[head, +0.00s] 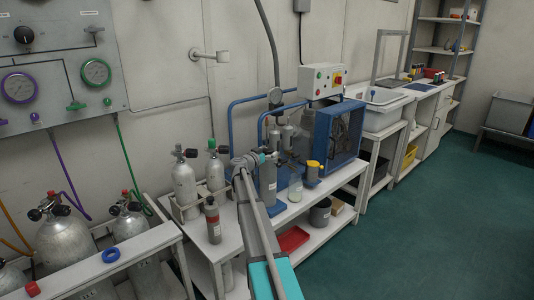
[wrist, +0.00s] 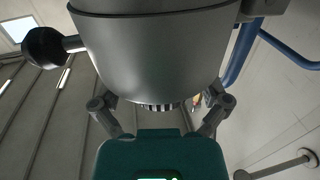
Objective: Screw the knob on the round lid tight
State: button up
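A large, smooth grey round body (wrist: 150,45), which looks like the round lid, fills the upper middle of the wrist view. A dark knob with a black-and-white ribbed rim (wrist: 160,107) shows just below its edge. My gripper (wrist: 160,103) faces it, with one finger on each side of the knob. The finger links are spread wide with visible gaps to the knob; the fingertips are partly hidden behind the grey body. I cannot tell whether the knob sits flush. In the head view my gripper (head: 262,158) is small, by the compressor's cylinders, and hides the knob.
A black ball on a rod (wrist: 45,47) sticks out left of the grey body. A blue pipe (wrist: 240,52) runs at right. The blue compressor (head: 340,135) stands on a white bench beside grey cylinders (head: 185,183). Green floor (head: 420,230) at right is clear.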

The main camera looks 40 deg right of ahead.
jog(key=shift+a, duration=0.1)
dwell(0.3)
jog(key=v, duration=1.1)
jog(key=shift+a, duration=0.4)
jog(key=shift+s, duration=0.3)
